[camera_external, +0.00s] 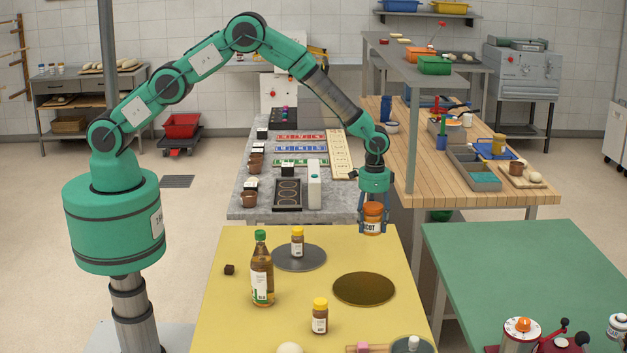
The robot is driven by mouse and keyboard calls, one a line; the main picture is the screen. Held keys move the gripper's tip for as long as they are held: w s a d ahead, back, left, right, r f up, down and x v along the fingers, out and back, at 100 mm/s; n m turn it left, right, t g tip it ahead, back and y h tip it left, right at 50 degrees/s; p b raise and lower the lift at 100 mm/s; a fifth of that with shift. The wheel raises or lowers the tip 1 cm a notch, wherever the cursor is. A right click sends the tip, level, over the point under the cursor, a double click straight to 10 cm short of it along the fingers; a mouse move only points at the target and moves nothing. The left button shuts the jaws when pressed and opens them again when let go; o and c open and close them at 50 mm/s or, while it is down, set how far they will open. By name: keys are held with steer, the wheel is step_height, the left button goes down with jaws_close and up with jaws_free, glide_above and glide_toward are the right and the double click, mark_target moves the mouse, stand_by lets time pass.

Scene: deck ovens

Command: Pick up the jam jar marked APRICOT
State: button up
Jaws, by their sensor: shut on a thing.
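The jam jar marked APRICOT (372,226) has an orange lid and a white label on which the letters "ICOT" show. My gripper (373,212) points down and is shut on this jar, with a finger on each side. The jar is upright over the far right part of the yellow table (228,328). I cannot tell for sure whether its base is clear of the table top.
A bottle with a green cap (262,272), a yellow-lidded jar (320,316) and another on a grey disc (298,242) stand on the yellow table. A brown round plate (364,289) lies nearer. A green table (520,262) is to the right, a grey counter (240,207) behind.

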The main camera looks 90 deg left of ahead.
steer(key=shift+r, duration=0.8)
